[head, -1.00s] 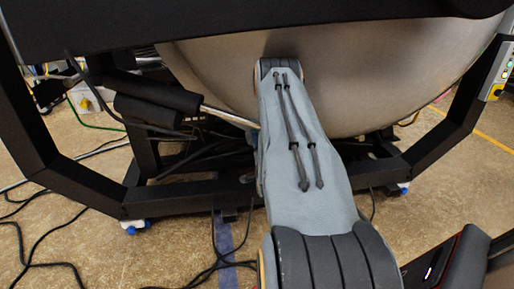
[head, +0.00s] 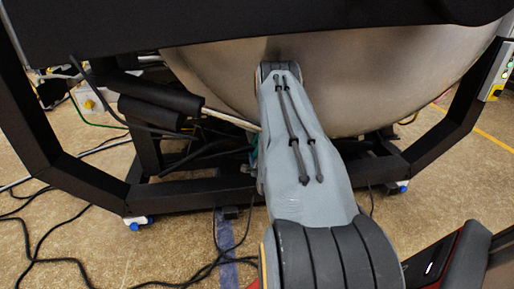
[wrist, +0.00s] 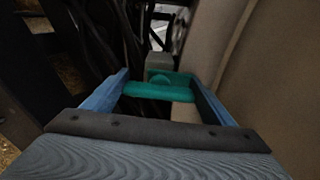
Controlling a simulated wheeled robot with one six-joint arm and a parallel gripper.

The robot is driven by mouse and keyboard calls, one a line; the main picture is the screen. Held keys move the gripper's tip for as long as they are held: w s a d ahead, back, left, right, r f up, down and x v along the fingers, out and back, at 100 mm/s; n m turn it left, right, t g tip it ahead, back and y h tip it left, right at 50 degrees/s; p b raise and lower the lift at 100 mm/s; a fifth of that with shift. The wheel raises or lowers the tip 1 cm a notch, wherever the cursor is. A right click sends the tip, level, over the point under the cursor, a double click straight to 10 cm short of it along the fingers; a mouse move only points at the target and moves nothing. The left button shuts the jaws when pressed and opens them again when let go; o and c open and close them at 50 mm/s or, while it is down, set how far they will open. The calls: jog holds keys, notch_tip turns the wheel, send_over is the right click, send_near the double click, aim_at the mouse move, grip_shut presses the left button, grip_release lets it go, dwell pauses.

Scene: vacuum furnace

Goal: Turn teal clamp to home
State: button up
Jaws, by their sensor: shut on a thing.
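The teal clamp (wrist: 160,90) shows in the wrist view as a flat bar with a rounded raised part, beside a grey block (wrist: 159,62). The two blue fingers of my gripper (wrist: 158,82) stand at its left and right ends, and my gripper is shut on it. In the head view my grey arm hides the gripper and most of that spot. A small teal patch (head: 254,143) shows just left of the arm, likely part of the clamp.
The big rounded metal vessel (head: 215,75) curves close on the right of the gripper in the wrist view (wrist: 222,55). Black frame beams (head: 170,198) and dark cables (wrist: 103,50) lie close on the left. Cables cross the floor (head: 90,240).

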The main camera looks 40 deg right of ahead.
dwell(0.3)
jog(key=o, duration=1)
jog(key=shift+o, duration=0.2)
jog(key=shift+s, duration=0.1)
jog(key=p+v, duration=0.1)
jog(key=v, duration=0.6)
jog(key=shift+s, duration=0.3)
jog(key=shift+a, duration=0.15)
